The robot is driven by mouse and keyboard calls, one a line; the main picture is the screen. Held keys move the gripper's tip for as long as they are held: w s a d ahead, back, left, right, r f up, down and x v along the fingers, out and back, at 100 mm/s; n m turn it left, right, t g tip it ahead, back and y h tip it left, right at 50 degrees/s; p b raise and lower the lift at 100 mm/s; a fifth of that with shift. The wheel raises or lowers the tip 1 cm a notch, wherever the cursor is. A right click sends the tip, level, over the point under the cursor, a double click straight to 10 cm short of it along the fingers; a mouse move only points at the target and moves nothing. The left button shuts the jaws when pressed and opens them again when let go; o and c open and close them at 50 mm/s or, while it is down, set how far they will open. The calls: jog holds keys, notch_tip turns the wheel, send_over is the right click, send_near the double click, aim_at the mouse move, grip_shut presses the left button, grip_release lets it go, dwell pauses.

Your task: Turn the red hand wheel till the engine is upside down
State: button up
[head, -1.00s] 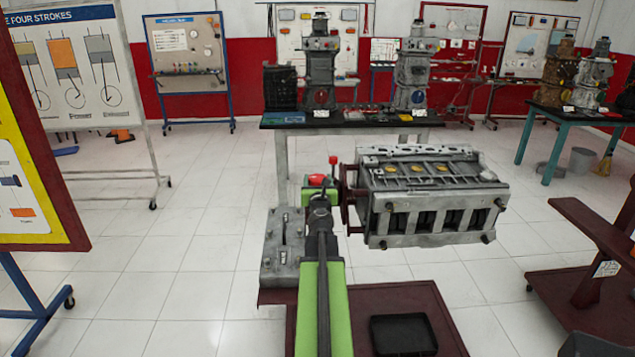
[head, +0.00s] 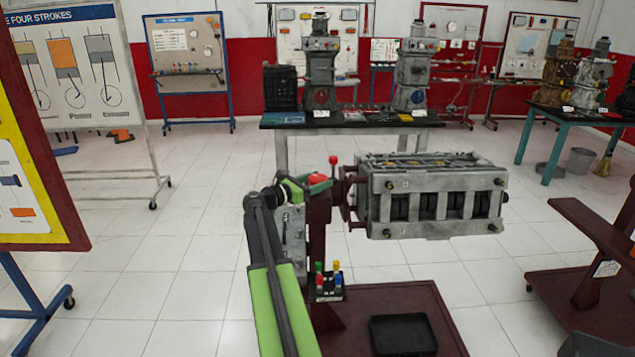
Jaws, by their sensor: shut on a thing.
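The grey engine block (head: 435,200) hangs on the right side of a dark red stand (head: 320,225). Its face with several dark openings is toward me, and its top shows as a narrow strip. A small red part (head: 317,179), which seems to belong to the red hand wheel, shows at the stand's head; the rest of the wheel is hidden or unclear. My green and black arm reaches up to it from below. My gripper (head: 303,186) is at this red part and shut on it, though its fingertips are hard to make out.
A red-knobbed lever (head: 333,162) stands beside the engine mount. A rack of coloured-handled tools (head: 329,282) and a black tray (head: 403,335) are on the stand's base. A table with engine models (head: 345,121) stands behind. Open tiled floor lies to the left.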

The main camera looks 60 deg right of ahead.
jog(key=m+g+y, duration=0.1)
jog(key=g, duration=0.1)
jog(key=m+g+y, duration=0.3)
jog(key=m+g, duration=0.1)
jog(key=g, duration=0.1)
jog(key=shift+d+y, duration=0.25)
jog(key=shift+y, duration=0.15)
jog(key=shift+s+a+m+g+y, duration=0.15)
jog(key=shift+m+g+y, duration=1.15)
jog(key=shift+m+y, duration=0.5)
jog(key=shift+s, duration=0.1)
jog(key=o, duration=1.4)
jog(key=shift+s, duration=0.1)
jog(key=shift+w+a, duration=0.1)
jog(key=shift+w, duration=0.1)
